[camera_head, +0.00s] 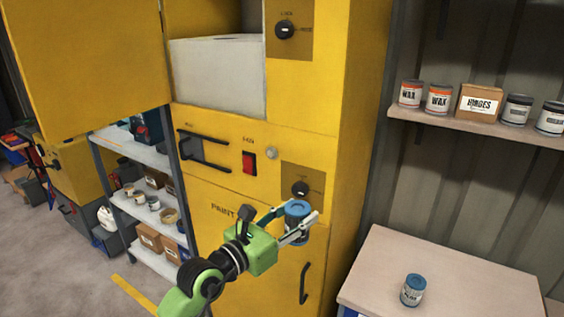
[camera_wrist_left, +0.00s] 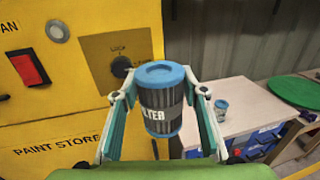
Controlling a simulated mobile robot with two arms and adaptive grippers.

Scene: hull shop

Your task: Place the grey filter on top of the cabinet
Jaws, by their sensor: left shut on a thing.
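The grey filter (camera_head: 297,226) is a small canister with a blue lid and a partly readable label. It also shows upright in the left wrist view (camera_wrist_left: 162,112). My left gripper (camera_head: 298,214) is shut on it, with one finger on each side, and holds it in the air in front of the tall yellow cabinet (camera_head: 352,90). The cabinet's top is outside the view. A low wood-topped unit (camera_head: 450,262) with blue drawers (camera_wrist_left: 268,135) stands to the right. My right gripper is not in view.
A similar blue-lidded can (camera_head: 413,290) stands on the wood top, which is otherwise largely clear. The yellow upper door (camera_head: 85,60) is open, showing a pale box (camera_head: 218,75). A wall shelf (camera_head: 470,124) holds tins and a HINGES box. Stocked shelves (camera_head: 135,155) stand left.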

